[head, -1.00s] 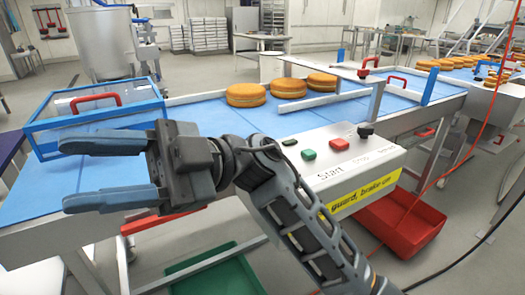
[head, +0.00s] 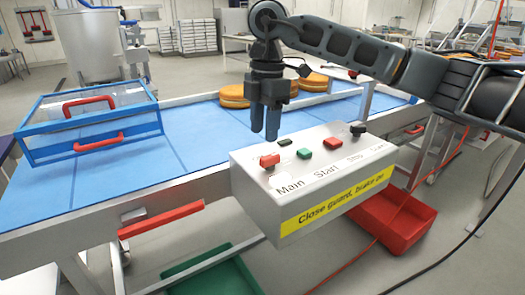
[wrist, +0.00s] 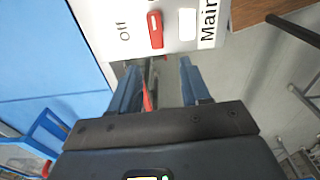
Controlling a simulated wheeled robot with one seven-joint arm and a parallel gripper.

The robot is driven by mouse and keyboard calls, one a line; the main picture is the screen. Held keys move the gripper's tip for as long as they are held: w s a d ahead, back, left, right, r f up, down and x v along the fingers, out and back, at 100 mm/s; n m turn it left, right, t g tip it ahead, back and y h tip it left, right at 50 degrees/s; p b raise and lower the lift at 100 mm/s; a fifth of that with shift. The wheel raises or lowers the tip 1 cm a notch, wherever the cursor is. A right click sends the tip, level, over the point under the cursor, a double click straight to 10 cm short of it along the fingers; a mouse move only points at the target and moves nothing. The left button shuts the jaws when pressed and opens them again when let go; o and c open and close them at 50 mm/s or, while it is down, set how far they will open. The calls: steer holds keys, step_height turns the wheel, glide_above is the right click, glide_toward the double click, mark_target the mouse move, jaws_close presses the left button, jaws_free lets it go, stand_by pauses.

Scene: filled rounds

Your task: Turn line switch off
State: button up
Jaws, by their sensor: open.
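The control box (head: 262,190) is pale, with a yellow strip reading "Close guard, brake on". The red main switch (head: 269,161) stands at its left end, above the label "Main". In the wrist view the red switch (wrist: 155,30) lies just ahead of the fingertips, with "Off" printed to its left and a white patch to its right. I cannot tell which setting it is in. My gripper (head: 265,134) points down over the box's left end, open and empty. Its two blue fingers (wrist: 158,72) are apart in the wrist view and do not visibly touch the switch.
Green button (head: 304,154), red button (head: 333,145) and black knob (head: 358,129) share the box top. A blue-framed guard (head: 92,122) sits on the blue conveyor (head: 190,138). Orange-brown rounds (head: 234,97) lie behind my gripper. A red crate (head: 400,222) stands below.

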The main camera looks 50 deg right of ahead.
mark_target(270, 156)
steer(key=shift+s+d+r+m+h, duration=0.1)
steer(key=shift+d+m+h, duration=0.05)
steer(key=shift+d, duration=0.25)
steer(key=shift+d+r+m+h, duration=0.1)
steer(key=shift+d+m+h, duration=0.05)
steer(key=shift+d, duration=0.25)
steer(key=shift+d+f, duration=0.15)
step_height(270, 156, down, 7)
steer(key=shift+f+p, duration=0.2)
steer(key=shift+p, duration=0.2)
steer(key=shift+c, duration=0.2)
jaws_close()
